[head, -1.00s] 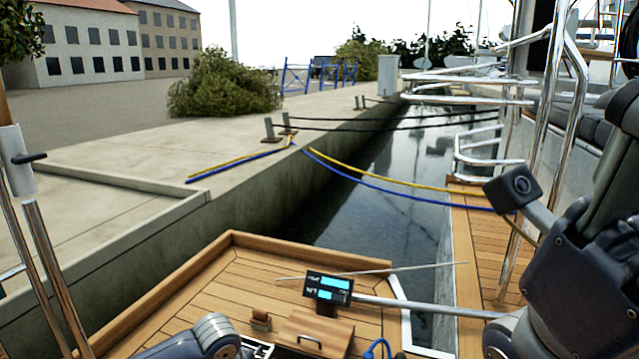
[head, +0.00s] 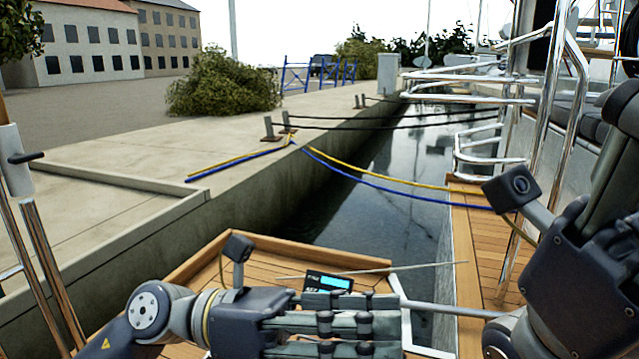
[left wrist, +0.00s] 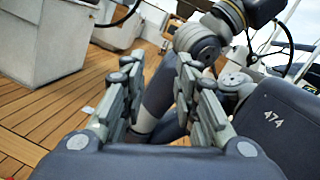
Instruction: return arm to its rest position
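My left gripper (head: 398,322) reaches in from the lower left of the head view and points right, over the wooden deck. In the left wrist view its two fingers (left wrist: 157,80) stand apart with nothing between them, so it is open and empty. My right arm rises at the right edge of the head view. The right gripper (head: 612,165) is very close there and cut off by the edge, so the state of its fingers cannot be told. Parts of my own body show behind the left fingers in the wrist view.
A small device with a blue display (head: 328,282) shows just behind my left gripper. A thin light rod (head: 425,266) lies past it. Steel rails (head: 548,130) stand at right.

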